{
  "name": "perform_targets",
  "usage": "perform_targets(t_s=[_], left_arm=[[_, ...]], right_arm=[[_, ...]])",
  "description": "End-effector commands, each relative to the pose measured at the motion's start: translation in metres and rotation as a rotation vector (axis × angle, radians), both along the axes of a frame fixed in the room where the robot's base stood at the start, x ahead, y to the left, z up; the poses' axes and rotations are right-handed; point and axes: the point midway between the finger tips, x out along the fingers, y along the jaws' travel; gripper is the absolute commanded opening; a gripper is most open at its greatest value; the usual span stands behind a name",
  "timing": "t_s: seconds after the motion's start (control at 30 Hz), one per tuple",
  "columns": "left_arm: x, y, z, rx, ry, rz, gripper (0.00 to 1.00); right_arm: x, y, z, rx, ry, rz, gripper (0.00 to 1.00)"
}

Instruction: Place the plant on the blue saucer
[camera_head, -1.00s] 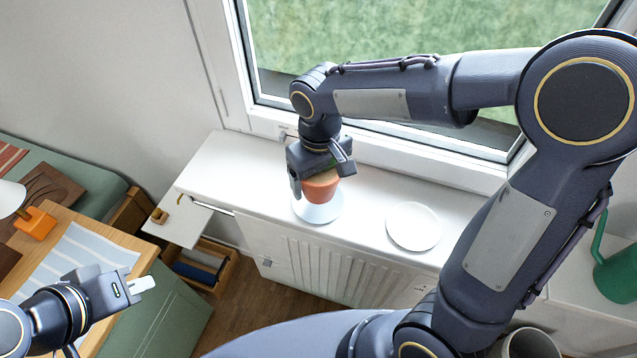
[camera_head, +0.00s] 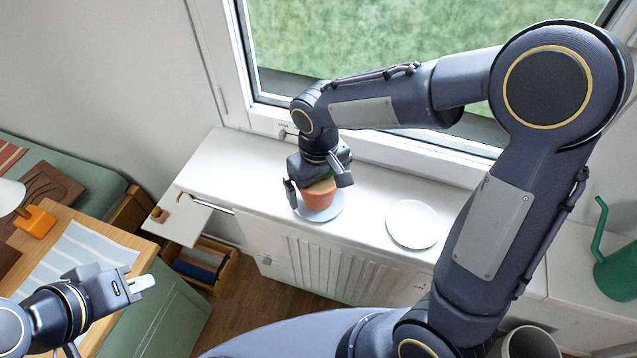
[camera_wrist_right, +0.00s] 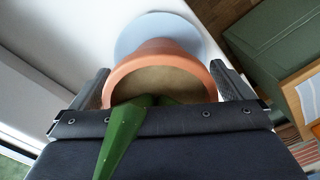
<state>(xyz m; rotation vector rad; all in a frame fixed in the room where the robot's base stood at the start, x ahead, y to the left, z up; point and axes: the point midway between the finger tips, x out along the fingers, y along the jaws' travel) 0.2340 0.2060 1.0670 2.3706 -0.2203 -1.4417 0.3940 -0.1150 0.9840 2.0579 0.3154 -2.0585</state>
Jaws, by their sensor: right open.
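The plant (camera_head: 323,196) is in an orange terracotta pot and stands upright on the pale blue saucer (camera_head: 318,216) on the white windowsill. In the right wrist view the pot (camera_wrist_right: 160,50) shows brown soil and green leaves, with the blue saucer (camera_wrist_right: 160,26) under it. My right gripper (camera_head: 317,187) is open around the pot from above, one finger on each side, with small gaps visible. My left gripper (camera_head: 141,284) is far off at the lower left, apart from the plant; its jaw gap cannot be made out.
A white plate (camera_head: 413,225) lies on the sill to the right of the saucer. The window is close behind. A radiator (camera_head: 330,268) is below the sill. An open drawer (camera_head: 198,268) is at the left, and a green watering can (camera_head: 617,270) is at the far right.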

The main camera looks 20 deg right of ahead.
Motion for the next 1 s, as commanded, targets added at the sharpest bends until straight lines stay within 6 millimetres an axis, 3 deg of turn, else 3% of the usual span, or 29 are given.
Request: perform_targets(t_s=[0.27, 0.7, 1.0], left_arm=[[0.0, 0.0, 0.003, 0.0, 0.0, 0.0, 0.0], [0.0, 0.0, 0.002, 0.0, 0.0, 0.0, 0.0], [0.0, 0.0, 0.002, 0.0, 0.0, 0.0, 0.0]], right_arm=[[0.001, 0.0, 0.02, 0.002, -0.006, -0.001, 1.0], [0.001, 0.0, 0.107, 0.002, -0.004, 0.0, 1.0], [0.0, 0.0, 0.124, 0.001, -0.001, 0.0, 1.0]])
